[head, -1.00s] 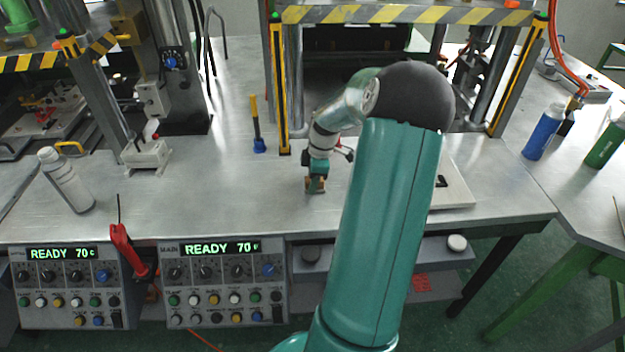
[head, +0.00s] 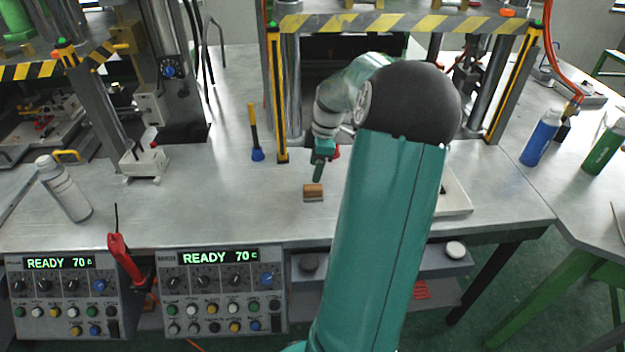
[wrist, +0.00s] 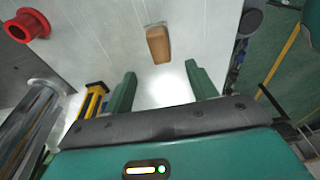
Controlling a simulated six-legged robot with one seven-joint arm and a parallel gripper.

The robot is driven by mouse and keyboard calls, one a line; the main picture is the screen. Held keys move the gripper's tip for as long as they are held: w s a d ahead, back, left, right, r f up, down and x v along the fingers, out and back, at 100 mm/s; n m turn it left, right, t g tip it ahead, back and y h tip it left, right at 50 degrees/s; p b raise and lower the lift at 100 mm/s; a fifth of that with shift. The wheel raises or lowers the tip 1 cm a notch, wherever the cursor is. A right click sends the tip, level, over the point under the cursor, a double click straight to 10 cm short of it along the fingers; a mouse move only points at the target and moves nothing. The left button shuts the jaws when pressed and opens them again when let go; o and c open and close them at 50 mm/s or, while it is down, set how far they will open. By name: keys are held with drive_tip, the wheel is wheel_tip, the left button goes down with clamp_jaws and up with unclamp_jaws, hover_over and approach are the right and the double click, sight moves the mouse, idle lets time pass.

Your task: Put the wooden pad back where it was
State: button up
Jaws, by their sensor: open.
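The wooden pad (head: 313,192) is a small brown block lying on the bare metal bench top (head: 230,200), left of my arm in the head view. In the wrist view the wooden pad (wrist: 158,44) lies beyond my fingertips, between their lines but apart from them. My gripper (head: 318,172) is above and just behind the pad in the head view. In the wrist view my gripper (wrist: 160,78) shows two green fingers spread wide with nothing between them.
A press frame with striped guards (head: 400,22) stands behind my gripper. A blue-based yellow-handled tool (head: 256,145) stands to the left. A white plate (head: 455,195) lies right of my arm, partly hidden. Control boxes (head: 215,290) line the front edge. The bench left of the pad is clear.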

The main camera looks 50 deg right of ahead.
drive_tip(key=shift+s+d+r, duration=0.1)
drive_tip(key=shift+s+r, duration=0.05)
drive_tip(key=shift+r, duration=0.7)
drive_tip(key=shift+s+d+r, duration=0.1)
drive_tip(key=shift+r, duration=0.75)
drive_tip(key=w+a+r+m+h, duration=0.2)
drive_tip(key=a+r, duration=0.2)
drive_tip(key=a, duration=0.9)
drive_tip(key=w+a+r+m+h, duration=0.15)
drive_tip(key=a+r, duration=0.35)
drive_tip(key=a, duration=0.7)
drive_tip(key=s+a+m+t+y, duration=0.1)
drive_tip(key=s+a+m+t, duration=0.1)
drive_tip(key=s+a, duration=0.3)
drive_tip(key=s+a+r+m+t+y, duration=0.1)
drive_tip(key=s+a, duration=0.4)
drive_tip(key=a, duration=0.7)
drive_tip(key=shift+a+m+t, duration=0.25)
drive_tip(key=shift+m+t, duration=0.25)
drive_tip(key=shift+m, duration=0.35)
